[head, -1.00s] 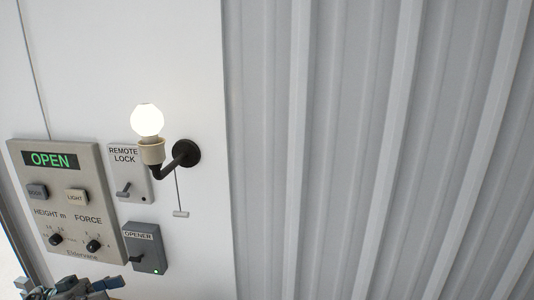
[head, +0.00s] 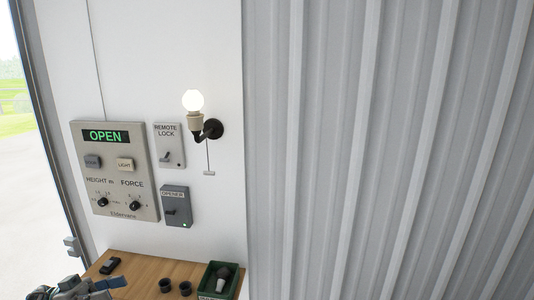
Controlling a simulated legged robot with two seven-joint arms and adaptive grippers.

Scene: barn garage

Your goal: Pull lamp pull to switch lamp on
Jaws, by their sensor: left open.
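The wall lamp (head: 195,121) has a white bulb (head: 193,101) that glows brightly. It sits on a dark bent arm fixed to the white wall. The lamp pull (head: 209,173) is a small pale bar on a thin cord hanging below the lamp's mount. My left gripper (head: 108,287) is at the bottom left, over the near left part of the wooden bench, well below and apart from the lamp pull. It is open, and nothing shows between its fingers. My right gripper is not in view.
A control panel (head: 115,172) reading OPEN, a remote lock box (head: 168,146) and an opener box (head: 176,207) are on the wall. The wooden bench (head: 142,268) holds a black remote (head: 110,265), two dark cups and a green crate (head: 229,284). Corrugated wall fills the right.

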